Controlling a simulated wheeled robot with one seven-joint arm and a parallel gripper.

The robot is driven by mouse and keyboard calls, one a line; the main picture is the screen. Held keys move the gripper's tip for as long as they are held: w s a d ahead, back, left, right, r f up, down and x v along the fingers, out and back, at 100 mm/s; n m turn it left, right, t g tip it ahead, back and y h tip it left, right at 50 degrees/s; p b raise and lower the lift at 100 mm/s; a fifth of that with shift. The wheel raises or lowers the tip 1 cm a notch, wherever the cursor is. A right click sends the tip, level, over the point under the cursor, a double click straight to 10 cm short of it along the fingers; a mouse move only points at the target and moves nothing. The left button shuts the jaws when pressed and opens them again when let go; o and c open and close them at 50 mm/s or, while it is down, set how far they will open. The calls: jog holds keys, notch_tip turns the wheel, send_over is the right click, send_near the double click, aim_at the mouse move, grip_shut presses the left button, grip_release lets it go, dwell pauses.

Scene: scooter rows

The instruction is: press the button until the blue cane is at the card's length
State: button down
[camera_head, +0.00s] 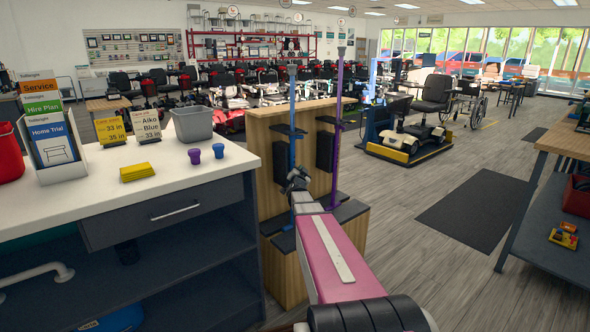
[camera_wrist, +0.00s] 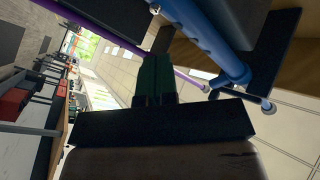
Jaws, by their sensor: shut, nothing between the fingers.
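The blue cane (camera_head: 292,125) stands upright in a black holder on the wooden stand. In the wrist view the blue cane (camera_wrist: 205,35) runs down from the top, with small holes along its tube and a collar lower down. My gripper (camera_head: 297,177) is beside the blue cane's lower half; its dark fingers (camera_wrist: 157,60) are together and empty, close to the tube. I cannot tell whether they touch it. I cannot make out the button. The white card (camera_head: 147,131) on the counter reads "Aiko" and "Blue"; its lower text is hard to read.
A purple cane (camera_head: 337,110) stands just right of the blue one. Open floor lies right, with a dark mat (camera_head: 480,208).

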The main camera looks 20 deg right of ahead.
jog(key=s, duration=0.1)
jog(key=s+d, duration=0.1)
jog(key=s, duration=0.2)
jog(key=shift+s+d, duration=0.15)
jog(key=shift+d, duration=0.15)
dwell(1.0)
jog(key=s+a+f+n+g+y, duration=0.4)
jog(key=s+a+f, duration=0.15)
jog(key=a, duration=0.25)
jog(key=s+a+f+n+g+y, duration=0.3)
jog(key=s+a+f+n+y, duration=0.1)
jog(key=a+f, duration=0.35)
jog(key=s+a+f+n+g, duration=0.1)
jog(key=s+a+f+g, duration=0.1)
jog(key=s, duration=0.5)
jog(key=s+a+f+n+g, duration=0.1)
jog(key=s+a+f+g, duration=0.1)
jog(key=s+g, duration=0.3)
jog(key=s+a+f+n+g, duration=0.2)
jog(key=s+a+g, duration=0.2)
jog(key=s, duration=0.6)
jog(key=shift+s+a+f, duration=0.15)
jog(key=shift+s+f, duration=0.1)
jog(key=shift+f, duration=0.1)
